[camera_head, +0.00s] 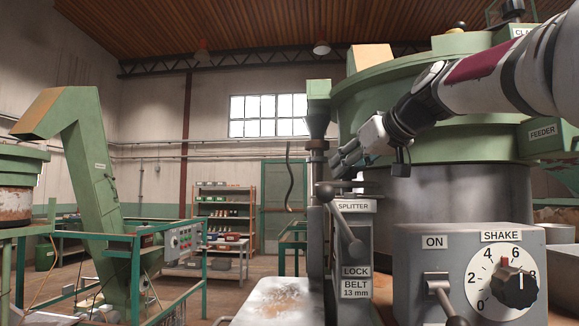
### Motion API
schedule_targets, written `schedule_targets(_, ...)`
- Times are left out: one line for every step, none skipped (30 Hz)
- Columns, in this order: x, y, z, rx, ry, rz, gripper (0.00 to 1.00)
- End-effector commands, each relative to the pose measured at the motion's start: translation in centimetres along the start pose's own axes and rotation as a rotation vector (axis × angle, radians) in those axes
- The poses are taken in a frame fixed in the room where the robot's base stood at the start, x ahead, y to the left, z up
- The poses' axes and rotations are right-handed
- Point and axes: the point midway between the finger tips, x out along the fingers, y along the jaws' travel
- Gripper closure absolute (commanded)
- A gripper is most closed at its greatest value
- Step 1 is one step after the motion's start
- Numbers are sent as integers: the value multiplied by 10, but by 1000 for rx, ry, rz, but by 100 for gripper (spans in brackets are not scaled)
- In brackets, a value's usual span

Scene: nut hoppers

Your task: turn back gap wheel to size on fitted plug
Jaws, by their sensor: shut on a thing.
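My gripper (340,163) reaches in from the upper right, above the grey splitter post (357,225). It is shut at a dark, flat wheel-like part (346,186) on top of the post, which I take to be the gap wheel. The fingers cover much of this area, so the wheel's marks and the exact grip cannot be made out. A lever with dark ball ends (342,220) crosses the post front, above the plates reading LOCK and BELT 13 mm. No plug can be made out.
The large green and grey hopper bowl (440,190) stands close behind my arm. A grey control box (470,270) with an ON lever and SHAKE dial is at front right. A worn pale plate (275,300) lies front left of the post. Green conveyor and shelves stand farther left.

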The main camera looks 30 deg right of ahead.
Motion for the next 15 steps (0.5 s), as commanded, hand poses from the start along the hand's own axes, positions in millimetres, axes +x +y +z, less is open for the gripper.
schedule_targets(0,1,1,-2,-2,2,93)
schedule_targets(0,1,1,-1,-2,2,93)
schedule_targets(0,1,1,-1,-2,2,93)
schedule_targets(0,1,1,-1,-2,2,93)
schedule_targets(0,1,1,-1,-2,2,63)
schedule_targets(0,1,1,-1,-2,2,54)
schedule_targets(0,1,1,-1,-2,2,47)
schedule_targets(0,1,1,-1,-2,2,45)
schedule_targets(0,0,1,-1,-2,2,45)
schedule_targets(0,0,1,-1,-2,2,45)
schedule_targets(0,0,1,-1,-2,2,45)
schedule_targets(0,0,1,-1,-2,2,45)
schedule_targets(0,0,1,-1,-2,1,45)
schedule_targets(0,0,0,-1,-2,1,45)
schedule_targets(0,0,0,0,-2,1,45)
